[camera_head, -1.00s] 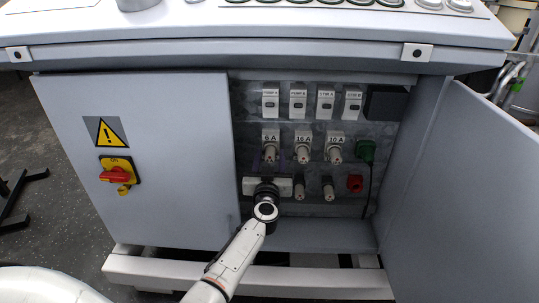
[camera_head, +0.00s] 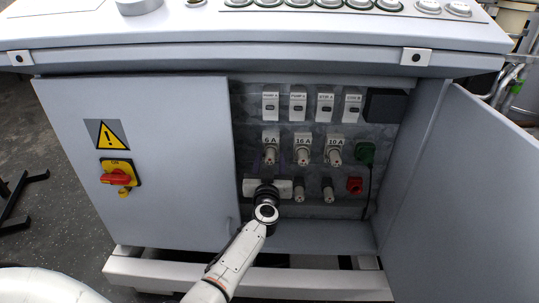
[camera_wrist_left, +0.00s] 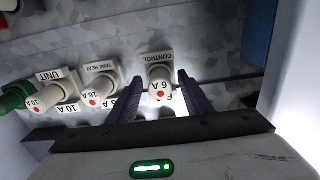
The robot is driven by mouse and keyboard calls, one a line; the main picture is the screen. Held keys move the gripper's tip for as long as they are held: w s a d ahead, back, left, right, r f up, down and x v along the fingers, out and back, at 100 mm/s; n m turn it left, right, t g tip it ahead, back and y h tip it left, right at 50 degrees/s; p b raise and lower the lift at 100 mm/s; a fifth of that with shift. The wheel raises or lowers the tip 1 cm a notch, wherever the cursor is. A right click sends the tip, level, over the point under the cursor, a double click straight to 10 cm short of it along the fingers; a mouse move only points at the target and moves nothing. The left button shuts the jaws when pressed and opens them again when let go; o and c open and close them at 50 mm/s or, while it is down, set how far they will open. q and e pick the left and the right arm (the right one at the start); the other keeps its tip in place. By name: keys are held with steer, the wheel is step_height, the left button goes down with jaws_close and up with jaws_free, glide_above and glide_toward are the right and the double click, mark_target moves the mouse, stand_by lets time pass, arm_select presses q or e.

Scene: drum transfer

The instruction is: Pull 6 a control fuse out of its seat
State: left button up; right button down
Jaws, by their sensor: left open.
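The 6 A control fuse (camera_head: 270,155) sits in the top row of fuses, at the left end, inside the open cabinet. In the left wrist view it is the white fuse with a red dot (camera_wrist_left: 157,90), under the CONTROL label. My left gripper (camera_head: 266,170) is open just below it. In the left wrist view its purple fingers (camera_wrist_left: 156,97) stand on either side of the fuse's end, apart from each other. Whether either finger touches the fuse is unclear. My right gripper is not in view.
The 16 A fuse (camera_head: 303,154) and 10 A fuse (camera_head: 334,153) sit to the right. Spare fuses (camera_head: 299,192) are below. The cabinet door (camera_head: 468,190) stands open at the right.

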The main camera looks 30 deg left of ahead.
mark_target(270, 161)
arm_select(q)
steer(key=shift+p, duration=0.3)
stand_by(0.5)
jaws_close()
steer(key=shift+p+v, duration=0.95)
steer(key=shift+v, duration=0.4)
steer(key=shift+p+v, duration=0.95)
steer(key=shift+v, duration=0.7)
